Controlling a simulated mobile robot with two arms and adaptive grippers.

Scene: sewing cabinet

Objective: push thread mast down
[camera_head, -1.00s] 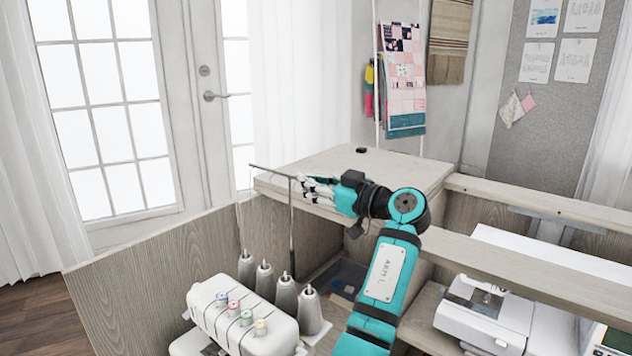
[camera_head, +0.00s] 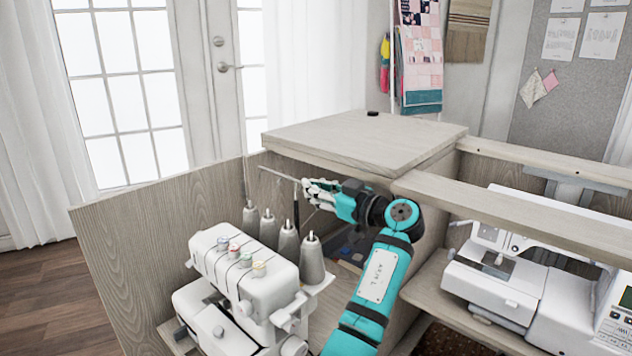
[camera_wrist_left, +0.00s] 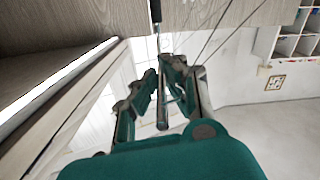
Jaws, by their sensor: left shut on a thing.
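The thread mast (camera_head: 296,208) is a thin dark upright rod behind the white serger (camera_head: 245,275), with a thin crossbar (camera_head: 277,173) at its top. My left gripper (camera_head: 307,187) is at the top of the mast, just under the crossbar, with its fingers closed around the rod. In the left wrist view the rod (camera_wrist_left: 162,112) runs between the fingers of my left gripper (camera_wrist_left: 158,88). The mast's foot is hidden behind the thread cones. My right gripper is not in view.
Several grey thread cones (camera_head: 288,243) stand close to the mast on the serger. The wooden cabinet top (camera_head: 365,138) is just behind my left gripper. A white sewing machine (camera_head: 500,262) sits at the right. A wooden side panel (camera_head: 150,225) bounds the left.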

